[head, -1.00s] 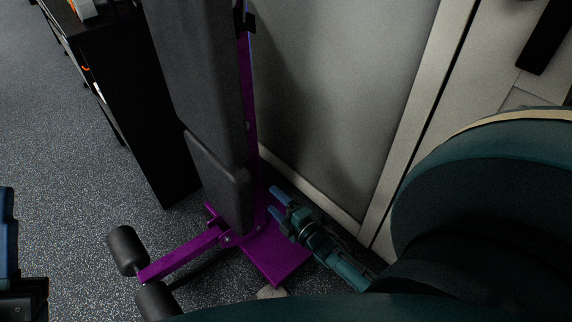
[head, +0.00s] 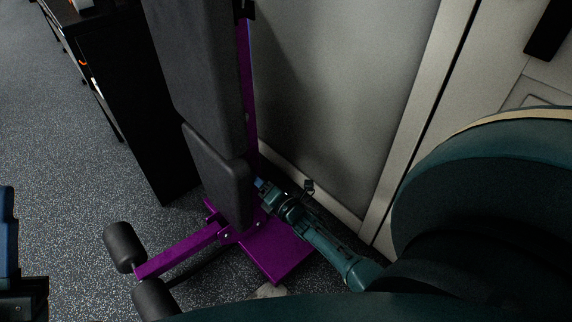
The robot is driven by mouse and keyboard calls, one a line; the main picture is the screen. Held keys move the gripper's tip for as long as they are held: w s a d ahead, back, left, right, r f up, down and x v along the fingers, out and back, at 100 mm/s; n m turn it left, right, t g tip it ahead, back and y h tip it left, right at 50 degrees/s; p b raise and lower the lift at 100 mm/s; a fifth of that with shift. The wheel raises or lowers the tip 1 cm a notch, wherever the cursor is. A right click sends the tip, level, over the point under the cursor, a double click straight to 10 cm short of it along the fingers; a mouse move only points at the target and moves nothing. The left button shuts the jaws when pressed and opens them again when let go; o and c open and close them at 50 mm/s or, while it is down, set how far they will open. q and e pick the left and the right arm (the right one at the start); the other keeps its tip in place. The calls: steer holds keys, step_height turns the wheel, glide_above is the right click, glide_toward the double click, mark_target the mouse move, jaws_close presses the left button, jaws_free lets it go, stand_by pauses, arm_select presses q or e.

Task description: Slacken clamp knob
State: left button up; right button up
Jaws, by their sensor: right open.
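A folded-up exercise bench with dark grey pads (head: 195,70) and a purple frame (head: 272,252) stands upright by the wall. My right gripper (head: 261,187) is open, its blue fingertips at the lower purple post, beside the edge of the lower pad. The pad and gripper partly hide that spot, and I cannot make out a clamp knob there. A small black fitting (head: 244,10) sits on the post at the top edge; I cannot tell if it is the knob.
A black cabinet (head: 125,110) stands left of the bench. Black foam rollers (head: 124,245) stick out from the bench foot at the front left. A grey wall panel (head: 340,90) rises close behind on the right. Speckled floor (head: 60,170) is clear at left.

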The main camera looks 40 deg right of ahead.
steer(key=s+p, duration=0.2)
steer(key=s, duration=0.9)
steer(key=shift+d, duration=0.4)
steer(key=shift+r+p, duration=0.2)
steer(key=shift+p, duration=0.2)
